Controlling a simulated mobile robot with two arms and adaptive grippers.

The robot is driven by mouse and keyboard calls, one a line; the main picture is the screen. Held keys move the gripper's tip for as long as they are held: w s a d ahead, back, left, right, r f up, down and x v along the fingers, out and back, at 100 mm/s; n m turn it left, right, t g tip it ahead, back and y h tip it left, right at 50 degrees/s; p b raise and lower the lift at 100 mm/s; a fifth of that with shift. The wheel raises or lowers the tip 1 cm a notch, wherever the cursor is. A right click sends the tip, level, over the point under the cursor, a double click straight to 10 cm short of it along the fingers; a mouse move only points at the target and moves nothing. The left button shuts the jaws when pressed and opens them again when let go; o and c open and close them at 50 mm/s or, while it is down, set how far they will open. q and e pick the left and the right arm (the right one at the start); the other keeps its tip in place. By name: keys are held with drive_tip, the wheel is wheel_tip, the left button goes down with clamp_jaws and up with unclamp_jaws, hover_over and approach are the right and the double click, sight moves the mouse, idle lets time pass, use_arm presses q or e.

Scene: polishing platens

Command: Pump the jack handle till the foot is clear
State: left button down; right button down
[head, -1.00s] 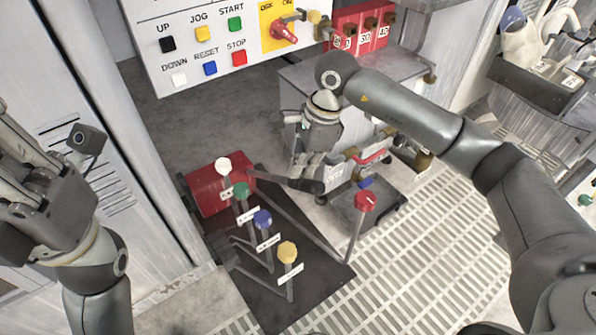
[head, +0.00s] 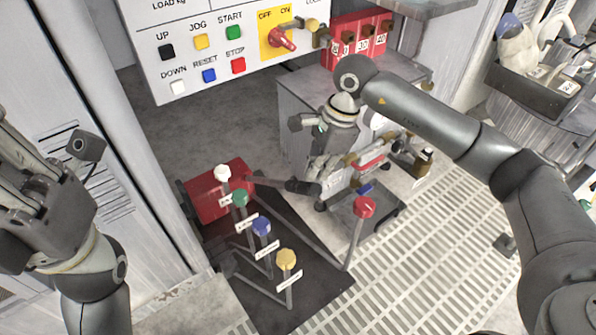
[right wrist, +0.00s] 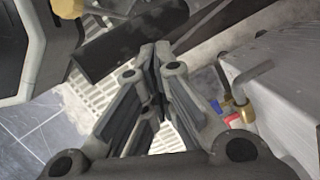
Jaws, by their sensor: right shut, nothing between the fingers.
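The red jack body (head: 205,196) sits on a dark base plate at the lower left of centre in the head view. Its dark handle (head: 285,184) runs from it to the right, nearly level. My right gripper (head: 320,188) is shut and empty at the handle's free end; whether it touches the handle is unclear. In the right wrist view the closed fingers (right wrist: 155,62) point toward a thick dark bar (right wrist: 130,42), likely the handle. My left gripper (head: 22,165) is raised at the left edge, its fingers partly out of view. I cannot make out the foot.
Upright levers with white (head: 222,172), green, blue, yellow (head: 286,258) and red (head: 364,207) knobs stand around the jack. A button panel (head: 215,45) hangs above. A grey cabinet (head: 300,115) stands behind my right gripper. Slatted grating (head: 430,240) covers the floor at right.

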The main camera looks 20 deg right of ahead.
drive_tip(key=v, duration=1.2)
idle(0.9)
